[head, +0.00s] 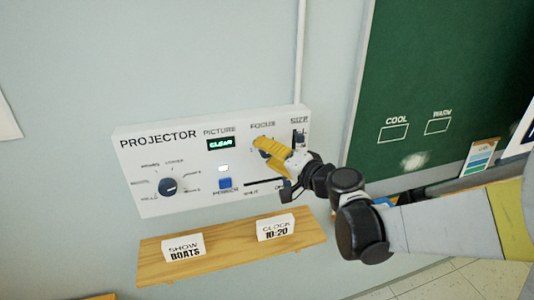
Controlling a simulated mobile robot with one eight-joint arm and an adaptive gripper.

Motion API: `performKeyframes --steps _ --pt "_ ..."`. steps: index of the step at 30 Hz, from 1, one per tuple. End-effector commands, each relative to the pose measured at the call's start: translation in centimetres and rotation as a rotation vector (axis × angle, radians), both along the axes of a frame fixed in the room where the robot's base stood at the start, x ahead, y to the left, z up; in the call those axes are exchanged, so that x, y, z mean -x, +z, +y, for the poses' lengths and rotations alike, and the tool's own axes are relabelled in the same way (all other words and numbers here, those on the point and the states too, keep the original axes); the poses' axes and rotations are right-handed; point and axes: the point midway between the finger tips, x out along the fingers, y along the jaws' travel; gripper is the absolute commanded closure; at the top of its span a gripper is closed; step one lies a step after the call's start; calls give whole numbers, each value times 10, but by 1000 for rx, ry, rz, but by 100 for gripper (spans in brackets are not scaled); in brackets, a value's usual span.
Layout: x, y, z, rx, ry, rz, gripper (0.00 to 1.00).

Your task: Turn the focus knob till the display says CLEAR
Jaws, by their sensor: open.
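The white projector panel (150,199) is fixed to the wall. Its small display (221,143) under the PICTURE label reads CLEAR in green letters. The FOCUS label (263,125) is to the right of the display. My gripper (263,147), with yellow fingers, is open just below that label, at the place of the focus knob. The fingers hide most or all of the knob, so I cannot tell whether they touch it.
A wooden shelf (218,250) below holds a SHOW BOATS card (184,247) and a CLOCK 10:20 card (275,228). A green chalkboard (440,70) is at the right.

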Motion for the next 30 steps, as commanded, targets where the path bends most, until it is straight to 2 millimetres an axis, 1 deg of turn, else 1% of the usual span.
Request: performKeyframes --steps 5,8,15,18,23,30 --pt "9 2 -8 0 -3 -1 49" --pt "23 5 -19 0 -4 1 49" --pt "66 13 -52 0 -4 1 49" --pt "80 15 -62 1 -3 0 49" --pt "92 18 -71 0 -1 0 49" --pt "94 18 -72 0 1 0 49"
